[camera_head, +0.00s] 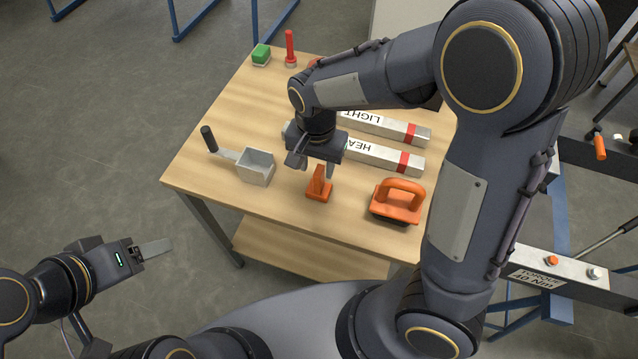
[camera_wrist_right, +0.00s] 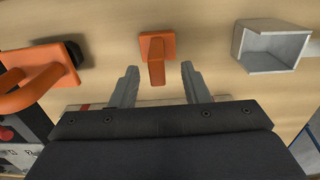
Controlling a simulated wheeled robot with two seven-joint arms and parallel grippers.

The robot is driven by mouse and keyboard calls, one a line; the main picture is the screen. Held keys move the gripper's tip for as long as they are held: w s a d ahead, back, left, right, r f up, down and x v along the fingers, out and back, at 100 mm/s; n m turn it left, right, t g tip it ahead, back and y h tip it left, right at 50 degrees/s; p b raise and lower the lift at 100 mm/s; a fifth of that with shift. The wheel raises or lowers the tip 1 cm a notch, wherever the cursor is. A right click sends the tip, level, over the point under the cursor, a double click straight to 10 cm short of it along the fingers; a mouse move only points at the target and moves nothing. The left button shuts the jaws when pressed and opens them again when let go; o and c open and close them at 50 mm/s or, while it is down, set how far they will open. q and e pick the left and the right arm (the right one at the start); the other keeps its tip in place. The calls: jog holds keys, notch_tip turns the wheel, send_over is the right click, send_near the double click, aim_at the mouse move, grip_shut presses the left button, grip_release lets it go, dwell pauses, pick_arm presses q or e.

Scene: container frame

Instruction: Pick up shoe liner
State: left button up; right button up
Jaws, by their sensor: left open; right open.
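A small orange piece (camera_head: 319,187) with a flat square base and an upright fin stands near the table's front edge; I take it to be the shoe liner, though no label shows. It also shows in the right wrist view (camera_wrist_right: 156,52), upper middle. My right gripper (camera_head: 313,168) is just above and behind it, pointing down. In the right wrist view the fingers (camera_wrist_right: 160,70) are spread, with the fin's end reaching toward the gap between them; nothing is gripped. My left gripper (camera_head: 152,249) is open and empty, off the table at lower left.
On the wooden table (camera_head: 225,110), a grey scoop-like box (camera_head: 255,167) with a black handle lies left of the orange piece. An orange-handled suction lifter (camera_head: 397,202) stands right. Two labelled bars (camera_head: 385,158) lie behind. A green block (camera_head: 261,54) and red-handled tool (camera_head: 290,50) are farther back.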

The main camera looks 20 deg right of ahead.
aim_at(319, 182)
jog(key=f, duration=0.5)
jog(key=shift+d+f, duration=0.15)
jog(key=shift+d, duration=0.05)
jog(key=shift+c, duration=0.3)
grip_shut()
